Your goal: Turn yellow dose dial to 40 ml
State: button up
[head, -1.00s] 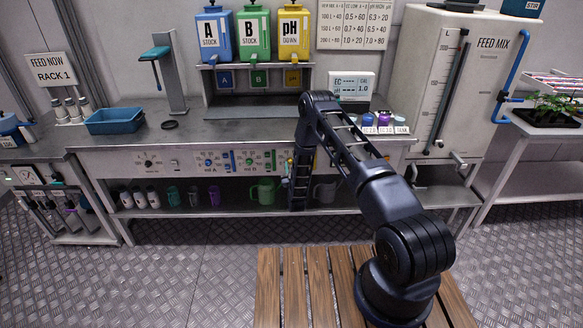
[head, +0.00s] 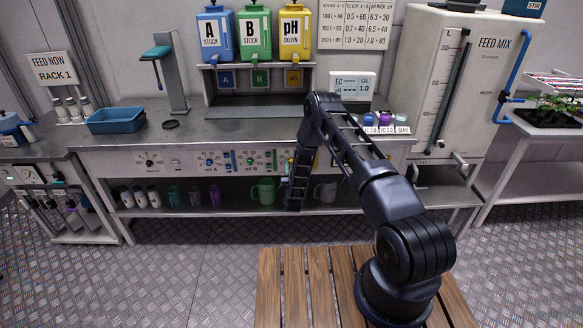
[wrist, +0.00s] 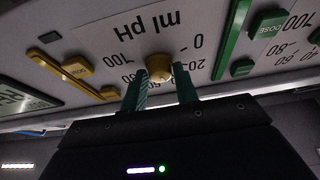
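The yellow dose dial (wrist: 158,68) is a round knob on the white "ml pH" panel, which looks upside down and tilted in the wrist view. Its scale runs from 0 to 100; 0 and 20 show on the right, 80 and 100 on the left. The part near 40 is hidden behind my gripper (wrist: 161,70). Its two green fingers lie on either side of the dial, with hardly any gap, and appear shut on it. The dial's pointer is not visible. In the head view my arm hides the dial.
A yellow slider with a DOSE button (wrist: 77,67) lies left of the dial in the wrist view, and a green slider (wrist: 231,38) lies close on the right. Below the panel, a shelf holds a green jug (head: 263,191) and a grey jug (head: 325,190) near my forearm.

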jog(key=o, duration=0.4)
jog(key=shift+s, duration=0.1)
jog(key=shift+v, duration=5.35)
jog(key=shift+f, duration=0.1)
